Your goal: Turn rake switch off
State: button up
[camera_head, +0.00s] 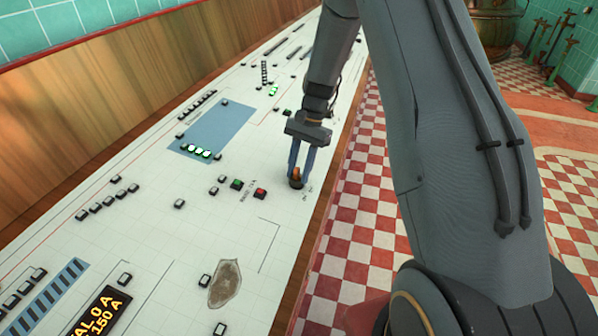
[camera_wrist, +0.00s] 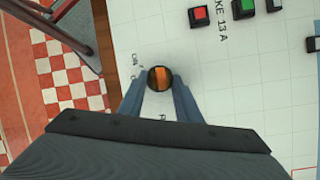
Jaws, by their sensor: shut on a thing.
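The rake switch (camera_head: 296,182) is a small round dark knob with an orange bar, near the right edge of the white panel. In the wrist view the switch (camera_wrist: 160,76) has its orange bar running roughly up and down the picture, between the fingertips. Small lettering beside it is too small or covered to read fully. My gripper (camera_head: 298,170) reaches down from above and is shut on the knob. In the wrist view both blue-grey fingers of my gripper (camera_wrist: 161,88) sit at the knob's sides.
A red button (camera_head: 260,193) and a green button (camera_head: 237,184) stand left of the knob, near lettering ending in "KE 13 A". The white panel (camera_head: 215,235) bears several other buttons and lamps. Red and white checkered floor (camera_head: 345,220) lies beyond its wooden edge.

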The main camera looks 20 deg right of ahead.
dwell(0.5)
jog(key=o, duration=1.1)
jog(key=shift+b+v, duration=1.25)
jog(key=shift+v, duration=2.7)
jog(key=s+r+n+t+h, duration=0.1)
jog(key=s+n, duration=0.2)
jog(key=s, duration=0.4)
jog(key=s+a+r+n+t+h, duration=0.1)
jog(key=s+n, duration=0.2)
jog(key=s, duration=0.4)
jog(key=s+a+n+t+h, duration=0.1)
jog(key=s+n, duration=0.2)
jog(key=s, duration=0.5)
jog(key=shift+a+r+n+t, duration=0.15)
jog(key=shift+r+n+t, duration=0.25)
jog(key=shift+s+f, duration=0.1)
jog(key=shift+s, duration=0.4)
jog(key=shift+c, duration=0.4)
